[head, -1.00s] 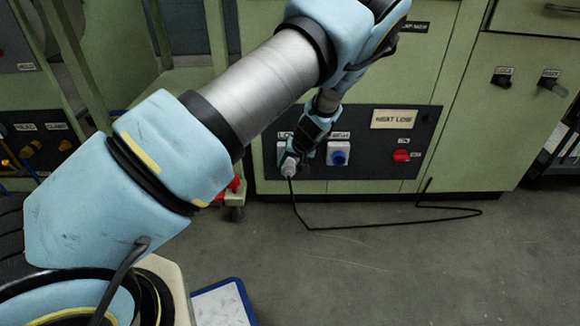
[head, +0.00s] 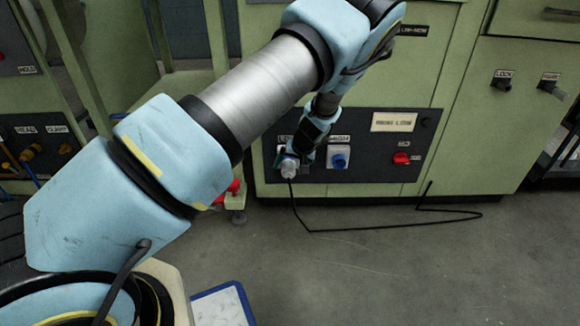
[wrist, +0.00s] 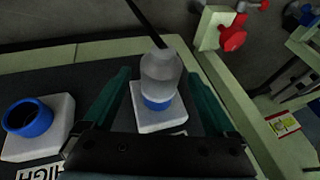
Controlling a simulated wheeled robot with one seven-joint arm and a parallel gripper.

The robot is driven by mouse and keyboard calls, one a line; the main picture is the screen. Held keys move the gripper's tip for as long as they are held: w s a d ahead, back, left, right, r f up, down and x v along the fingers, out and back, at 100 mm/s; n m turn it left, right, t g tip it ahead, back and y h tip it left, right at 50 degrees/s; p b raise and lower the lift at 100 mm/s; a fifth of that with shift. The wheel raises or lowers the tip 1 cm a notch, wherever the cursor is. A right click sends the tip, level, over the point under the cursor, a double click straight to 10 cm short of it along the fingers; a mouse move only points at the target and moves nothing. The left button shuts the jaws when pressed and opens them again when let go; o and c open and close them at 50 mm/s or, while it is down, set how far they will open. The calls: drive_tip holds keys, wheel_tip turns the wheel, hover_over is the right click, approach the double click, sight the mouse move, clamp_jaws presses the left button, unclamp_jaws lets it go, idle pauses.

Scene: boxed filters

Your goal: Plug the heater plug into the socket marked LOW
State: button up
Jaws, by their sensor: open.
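The grey heater plug (head: 289,168) sits at the left socket on the dark panel, its black cord hanging to the floor. In the wrist view the plug (wrist: 161,74) stands upright in the blue ring of that socket's white plate (wrist: 147,124). I cannot tell whether it is fully seated. The left socket's label is partly hidden in the head view. My gripper (wrist: 158,80) is open, with one teal finger on each side of the plug and visible gaps between. The other socket (head: 339,157), blue on white, is empty; its label reads HIGH in the wrist view.
A "HEAT LOW" sign (head: 395,122) and a red knob (head: 402,158) are on the panel to the right. The black cord (head: 385,222) loops over the floor. A red part (wrist: 233,36) sits near the panel's edge. The floor in front is mostly clear.

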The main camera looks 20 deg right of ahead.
drive_tip(key=p+v, duration=0.3)
drive_tip(key=v, duration=0.7)
drive_tip(key=shift+s+r, duration=0.15)
drive_tip(key=shift+r, duration=0.2)
drive_tip(key=w+a+r+n+g, duration=0.15)
drive_tip(key=a+r, duration=0.25)
drive_tip(key=a, duration=0.6)
drive_tip(key=w+a+r+n+g, duration=0.15)
drive_tip(key=a+r, duration=0.25)
drive_tip(key=a, duration=0.6)
drive_tip(key=s+a+r+n, duration=0.1)
drive_tip(key=s+a+r, duration=0.25)
drive_tip(key=a, duration=0.35)
drive_tip(key=s+a+r+g+h, duration=0.1)
drive_tip(key=s+a+r, duration=0.25)
drive_tip(key=a, duration=0.25)
drive_tip(key=s+a+r+n, duration=0.1)
drive_tip(key=s+a+r, duration=0.1)
drive_tip(key=s+a, duration=0.4)
wheel_tip(320, 180, up, 37)
drive_tip(key=p, duration=3.6)
drive_tip(key=shift+w+a+p, duration=0.3)
drive_tip(key=shift+w+a, duration=0.05)
drive_tip(key=shift+w, duration=0.15)
drive_tip(key=shift+o, duration=0.3)
drive_tip(key=shift+f, duration=0.2)
